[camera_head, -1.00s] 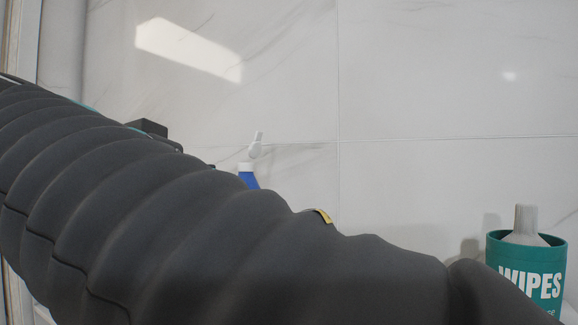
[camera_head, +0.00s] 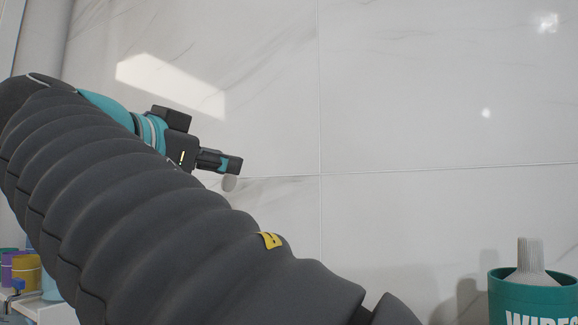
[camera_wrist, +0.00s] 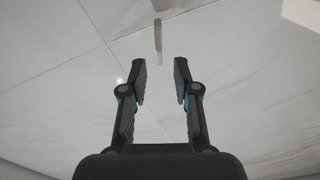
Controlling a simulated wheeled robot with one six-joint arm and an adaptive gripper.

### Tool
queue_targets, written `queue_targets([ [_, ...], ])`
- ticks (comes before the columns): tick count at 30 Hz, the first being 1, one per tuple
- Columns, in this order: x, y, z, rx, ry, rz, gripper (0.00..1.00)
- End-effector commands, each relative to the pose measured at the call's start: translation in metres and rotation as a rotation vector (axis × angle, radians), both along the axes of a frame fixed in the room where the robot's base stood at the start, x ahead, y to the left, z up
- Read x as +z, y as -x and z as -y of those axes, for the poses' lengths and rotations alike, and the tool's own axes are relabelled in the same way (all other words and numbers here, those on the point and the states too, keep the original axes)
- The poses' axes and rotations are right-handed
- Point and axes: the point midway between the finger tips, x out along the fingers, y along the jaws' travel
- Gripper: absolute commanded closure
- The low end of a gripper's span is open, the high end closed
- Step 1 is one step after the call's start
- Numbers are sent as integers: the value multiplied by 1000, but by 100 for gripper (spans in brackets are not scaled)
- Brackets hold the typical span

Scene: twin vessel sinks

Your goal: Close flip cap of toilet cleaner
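My gripper (camera_head: 232,164) shows in the head view past my arm, in front of the tiled wall. My arm hides the blue bottle. In the wrist view my gripper (camera_wrist: 160,70) is open, with nothing between its fingers.
A green wipes tub (camera_head: 535,293) with a grey-white nozzle top stands at the lower right. Purple and yellow containers (camera_head: 24,268) stand at the lower left. The marble wall (camera_head: 430,100) lies behind. A pale object (camera_wrist: 302,12) shows at the wrist view's upper right.

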Motion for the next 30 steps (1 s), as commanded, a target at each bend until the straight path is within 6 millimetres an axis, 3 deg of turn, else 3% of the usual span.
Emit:
queue_targets([
  [9,0,-34,14,-1,0,0,70],
  [20,0,-37,15,1,1,-1,70],
  [24,0,-37,15,1,1,-1,100],
  [30,0,-37,15,1,1,-1,100],
])
